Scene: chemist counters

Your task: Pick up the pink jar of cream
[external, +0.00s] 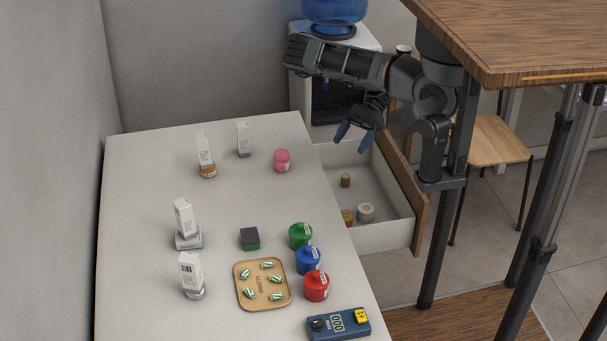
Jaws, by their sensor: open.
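The pink jar of cream (282,161) stands upright on the white counter (240,190), near its right edge toward the far end. My gripper (354,136) is to the right of the jar and apart from it, above the open drawer. Its two blue-tipped fingers are spread and point down, with nothing between them.
An open drawer (390,235) holds several small containers. Nearer on the counter are green (301,236), blue (308,261) and red (316,286) jars, a pill tray (262,262), a dark green block (250,238) and a blue device (338,324). White boxes stand left and behind.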

